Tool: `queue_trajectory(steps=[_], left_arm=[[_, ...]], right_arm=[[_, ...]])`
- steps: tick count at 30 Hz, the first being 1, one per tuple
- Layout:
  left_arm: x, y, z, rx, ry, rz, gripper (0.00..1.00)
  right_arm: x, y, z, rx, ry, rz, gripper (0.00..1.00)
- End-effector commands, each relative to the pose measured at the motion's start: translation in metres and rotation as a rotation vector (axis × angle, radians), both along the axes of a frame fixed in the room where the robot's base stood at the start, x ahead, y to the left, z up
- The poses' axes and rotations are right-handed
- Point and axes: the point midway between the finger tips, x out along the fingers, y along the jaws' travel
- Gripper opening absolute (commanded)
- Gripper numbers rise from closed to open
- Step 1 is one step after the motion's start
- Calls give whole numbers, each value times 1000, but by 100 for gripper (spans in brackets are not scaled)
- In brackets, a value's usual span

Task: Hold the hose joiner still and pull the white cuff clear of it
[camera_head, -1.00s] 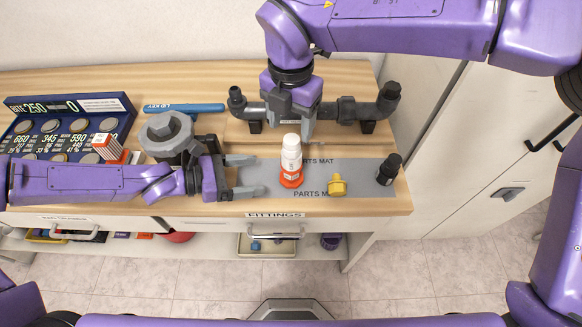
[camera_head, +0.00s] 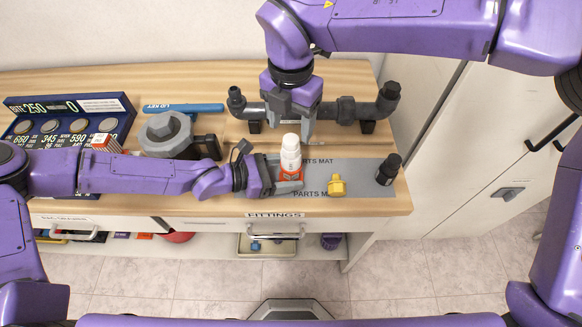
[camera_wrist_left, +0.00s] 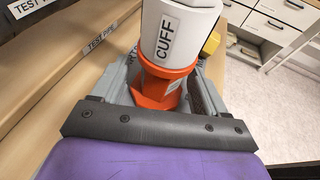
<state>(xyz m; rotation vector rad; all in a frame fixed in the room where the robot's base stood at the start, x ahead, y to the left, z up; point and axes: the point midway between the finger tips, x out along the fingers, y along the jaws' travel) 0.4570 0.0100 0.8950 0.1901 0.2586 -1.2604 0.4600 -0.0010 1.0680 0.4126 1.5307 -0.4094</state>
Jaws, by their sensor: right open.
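The orange hose joiner (camera_head: 290,175) stands upright on the grey parts mat. The white cuff (camera_head: 290,148) is seated on top of it. In the left wrist view the white cuff (camera_wrist_left: 178,30), labelled CUFF, rises from the orange joiner (camera_wrist_left: 160,88). My left gripper (camera_head: 282,174) reaches in low from the left, with its fingers on either side of the joiner. Whether they press on it I cannot tell. My right gripper (camera_head: 297,128) is open, points down in front of the dark pipe behind the cuff, and is empty.
The dark grey pipe assembly (camera_head: 347,110) lies behind the mat (camera_head: 355,172). A yellow fitting (camera_head: 337,186) and a black fitting (camera_head: 388,169) stand to the right.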

Motion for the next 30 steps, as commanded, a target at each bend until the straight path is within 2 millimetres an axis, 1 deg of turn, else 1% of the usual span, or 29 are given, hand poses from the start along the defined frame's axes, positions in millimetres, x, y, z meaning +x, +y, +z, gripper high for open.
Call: queue_trajectory(steps=[1, 2, 3, 5, 6, 30], left_arm=[[0, 0, 0, 0, 0, 0, 55], [0, 0, 0, 0, 0, 0, 45], [0, 0, 0, 0, 0, 0, 32], [0, 0, 0, 0, 0, 0, 12], [0, 0, 0, 0, 0, 0, 9], [-1, 1, -4, 3, 4, 0, 9]], right_arm=[[0, 0, 0, 0, 0, 0, 64], [0, 0, 0, 0, 0, 0, 64], [0, 0, 0, 0, 0, 0, 64], [0, 0, 0, 0, 0, 0, 64], [0, 0, 0, 0, 0, 0, 64], [0, 0, -2, 0, 0, 0, 64]])
